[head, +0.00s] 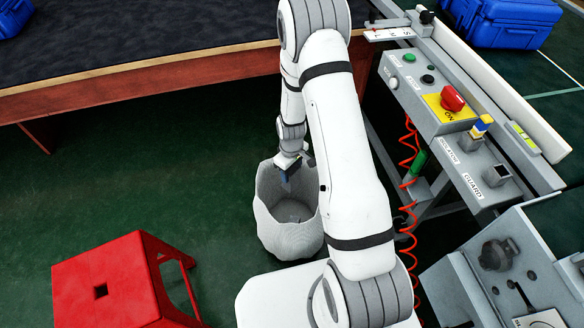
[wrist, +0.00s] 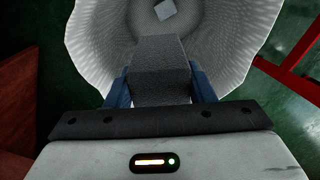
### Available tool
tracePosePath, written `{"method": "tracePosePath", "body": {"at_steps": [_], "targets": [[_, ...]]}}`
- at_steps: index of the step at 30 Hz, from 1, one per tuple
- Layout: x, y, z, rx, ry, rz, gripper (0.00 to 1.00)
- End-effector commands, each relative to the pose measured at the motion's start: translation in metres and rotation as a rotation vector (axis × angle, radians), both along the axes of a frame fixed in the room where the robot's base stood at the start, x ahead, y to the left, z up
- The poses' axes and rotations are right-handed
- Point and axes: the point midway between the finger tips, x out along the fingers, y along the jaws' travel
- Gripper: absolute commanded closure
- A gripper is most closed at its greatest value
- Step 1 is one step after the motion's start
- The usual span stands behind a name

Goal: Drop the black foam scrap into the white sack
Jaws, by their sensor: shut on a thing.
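The white sack (head: 272,228) stands open on the green floor, below my arm. It also fills the top of the wrist view (wrist: 95,45). My gripper (head: 290,178) is over the sack's mouth. In the wrist view my gripper (wrist: 160,88) has its blue fingers shut on the black foam scrap (wrist: 160,60), a dark grey block. The scrap's far end points into the sack's opening. In the head view the scrap is too small and dark to make out clearly. A small light grey square piece (wrist: 164,10) lies inside the sack.
A red stool (head: 105,280) stands at the lower left of the sack. A dark-topped table (head: 130,60) is behind. A conveyor control panel (head: 440,105) with a red button and a coiled red cable (head: 408,150) are to the right. Green floor is clear left of the sack.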

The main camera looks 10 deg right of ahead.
Motion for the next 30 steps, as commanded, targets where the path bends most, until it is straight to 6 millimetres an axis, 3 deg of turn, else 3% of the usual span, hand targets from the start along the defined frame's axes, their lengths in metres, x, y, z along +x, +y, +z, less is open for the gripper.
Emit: {"method": "tracePosePath", "body": {"at_steps": [3,11,12,21,30], "targets": [[0.0001,0.0002,-0.0109,0.000,0.000,0.000,0.72],[0.0003,0.0004,-0.0109,0.000,-0.001,0.000,0.72],[0.0002,0.0005,-0.0109,0.000,-0.001,0.000,0.49],[0.0003,0.0008,-0.0108,0.000,-0.001,0.001,0.26],[0.0005,0.0010,-0.0046,0.000,-0.002,0.001,0.26]]}}
